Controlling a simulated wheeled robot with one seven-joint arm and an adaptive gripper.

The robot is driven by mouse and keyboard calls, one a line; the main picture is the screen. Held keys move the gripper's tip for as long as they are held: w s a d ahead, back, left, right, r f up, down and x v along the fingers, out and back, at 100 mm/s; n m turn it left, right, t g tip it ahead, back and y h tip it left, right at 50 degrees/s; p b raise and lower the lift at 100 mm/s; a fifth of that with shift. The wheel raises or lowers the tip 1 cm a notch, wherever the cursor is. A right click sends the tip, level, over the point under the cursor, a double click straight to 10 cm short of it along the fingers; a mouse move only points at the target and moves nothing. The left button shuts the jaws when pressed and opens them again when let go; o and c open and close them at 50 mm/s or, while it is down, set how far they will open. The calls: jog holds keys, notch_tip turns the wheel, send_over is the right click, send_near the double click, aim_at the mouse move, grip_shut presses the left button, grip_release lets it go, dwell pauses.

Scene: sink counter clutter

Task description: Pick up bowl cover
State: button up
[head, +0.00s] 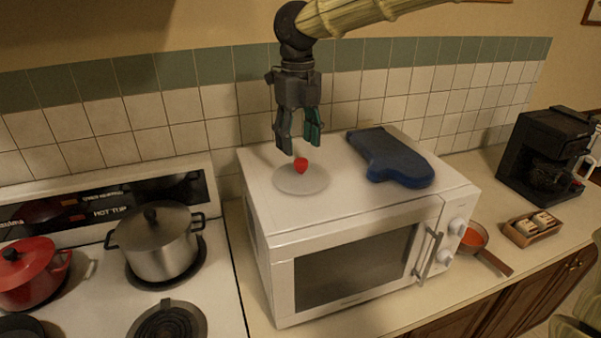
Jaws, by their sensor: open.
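The bowl cover (287,181) looks like a pale, round, translucent disc with a red knob (301,165) at its middle. It lies flat on top of the white microwave (345,210), toward the left side. My gripper (299,148) points down just above the cover, its fingers apart and empty. The fingertips are close over the red knob; I cannot tell whether they touch it.
A blue oven mitt (392,160) lies on the microwave right of the cover. A stove with a steel pot (158,243) and a red pot (30,272) stands left. A coffee maker (545,160), a small tray (531,229) and an orange pan (474,238) are right. The tiled wall is behind.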

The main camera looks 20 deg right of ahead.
aim_at(300, 160)
jog(key=shift+s+f+p, duration=0.3)
jog(key=shift+f+p, duration=0.15)
jog(key=shift+f, duration=0.2)
jog(key=shift+s+d+f+p, duration=0.15)
jog(key=shift+f+p, duration=0.75)
jog(key=shift+f, duration=1.35)
jog(key=shift+c, duration=0.2)
jog(key=c, duration=1.1)
jog(key=shift+s, duration=0.1)
jog(key=shift+r, duration=0.15)
